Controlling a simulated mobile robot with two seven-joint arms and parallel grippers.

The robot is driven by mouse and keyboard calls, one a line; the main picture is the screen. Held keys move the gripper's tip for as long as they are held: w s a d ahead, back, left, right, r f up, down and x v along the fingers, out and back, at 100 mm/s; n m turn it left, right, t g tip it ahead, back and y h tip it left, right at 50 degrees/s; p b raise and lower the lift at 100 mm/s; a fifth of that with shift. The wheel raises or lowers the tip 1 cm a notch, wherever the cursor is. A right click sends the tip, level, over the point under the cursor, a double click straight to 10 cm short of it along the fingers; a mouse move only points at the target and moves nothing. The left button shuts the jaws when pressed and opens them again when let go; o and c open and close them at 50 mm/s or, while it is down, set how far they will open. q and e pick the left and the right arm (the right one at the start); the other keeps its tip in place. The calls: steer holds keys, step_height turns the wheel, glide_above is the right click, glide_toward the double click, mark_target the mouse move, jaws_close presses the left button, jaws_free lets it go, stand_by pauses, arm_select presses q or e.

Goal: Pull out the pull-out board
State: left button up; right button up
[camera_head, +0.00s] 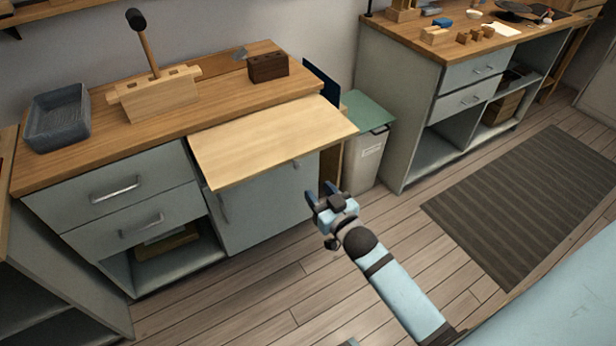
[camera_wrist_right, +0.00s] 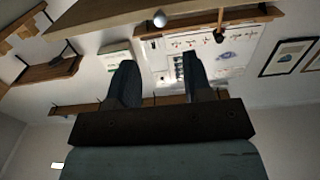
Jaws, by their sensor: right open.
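The pull-out board (camera_head: 270,142) is a pale wood panel that sticks out from under the left workbench top, over the cabinet door. A small metal knob (camera_head: 297,165) shows under its front edge. In the right wrist view the board's edge (camera_wrist_right: 100,20) crosses the top, with the round knob (camera_wrist_right: 159,19) just beyond my fingers. My right gripper (camera_head: 323,196) is open and empty, below and in front of the board's right front corner, apart from it. It also shows in the right wrist view (camera_wrist_right: 158,75). My left gripper is not in view.
The left workbench (camera_head: 110,150) carries a grey bin (camera_head: 58,118), a wooden block with a mallet (camera_head: 155,95) and a dark block (camera_head: 268,67). A lidded waste bin (camera_head: 368,150) stands right of the board. Floor in front is clear; a dark rug (camera_head: 520,205) lies right.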

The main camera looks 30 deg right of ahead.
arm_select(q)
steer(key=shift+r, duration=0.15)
arm_select(e)
steer(key=shift+s, duration=1.7)
steer(key=s+a+f+n+g+y, duration=0.1)
steer(key=s+a+f+g+y, duration=0.1)
steer(key=s+a+f+g, duration=0.45)
steer(key=s+a+f+n+g+y, duration=0.1)
steer(key=s+a, duration=0.3)
steer(key=s, duration=0.6)
arm_select(q)
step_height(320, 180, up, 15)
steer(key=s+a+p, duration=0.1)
steer(key=p, duration=1.9)
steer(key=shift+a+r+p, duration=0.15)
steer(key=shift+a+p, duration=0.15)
steer(key=shift+p, duration=0.05)
arm_select(e)
step_height(320, 180, up, 16)
steer(key=d, duration=0.1)
steer(key=shift+d+f+n, duration=0.15)
steer(key=shift+d+n, duration=0.05)
steer(key=shift+n, duration=0.1)
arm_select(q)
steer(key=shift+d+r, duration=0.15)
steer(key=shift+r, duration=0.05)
arm_select(e)
steer(key=shift+t, duration=0.25)
